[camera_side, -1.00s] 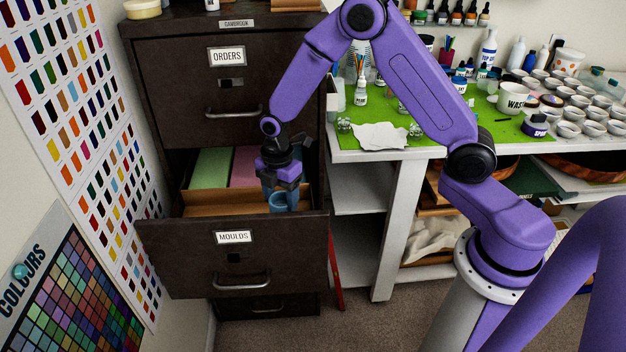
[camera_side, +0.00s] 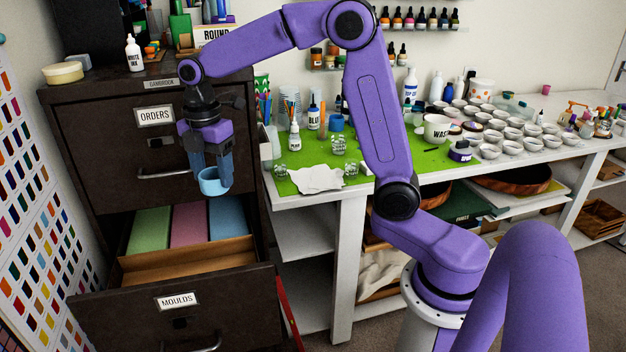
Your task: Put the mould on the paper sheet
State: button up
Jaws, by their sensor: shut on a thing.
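The mould is a small blue round cup (camera_side: 211,183). My gripper (camera_side: 211,178) is shut on it and holds it in the air above the open drawer labelled MOULDS. The mould looks roughly upright. The paper sheet (camera_side: 305,178) is white with ragged edges and lies on the green mat at the front left of the white bench, to the right of my gripper. The open drawer (camera_side: 185,302) shows green, pink and blue blocks and a brown divider.
The dark cabinet (camera_side: 100,150) stands behind my gripper. Small clear jars (camera_side: 338,145), a bottle labelled PLUM (camera_side: 295,140) and a pot of brushes stand near the sheet. White cups (camera_side: 490,125) crowd the bench's right. The sheet's upper face looks bare.

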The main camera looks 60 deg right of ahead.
jog(key=s+d+m, duration=0.4)
jog(key=d+m, duration=0.2)
jog(key=d, duration=0.4)
jog(key=s+d+m, duration=0.4)
jog(key=d+m, duration=0.1)
jog(key=d, duration=0.5)
jog(key=s+d+m, duration=0.5)
jog(key=d+m, duration=0.1)
jog(key=d, duration=0.5)
jog(key=w+d+f, duration=0.2)
jog(key=w+f, duration=0.2)
jog(key=f, duration=0.1)
jog(key=w+d+f, duration=0.3)
jog(key=f, duration=0.2)
jog(key=w+d+f, duration=0.3)
jog(key=w+f, duration=0.1)
jog(key=shift+w+f, duration=0.3)
jog(key=shift+f, duration=0.1)
jog(key=shift+w+f, duration=0.1)
jog(key=shift+f, duration=1.55)
jog(key=shift+f, duration=0.15)
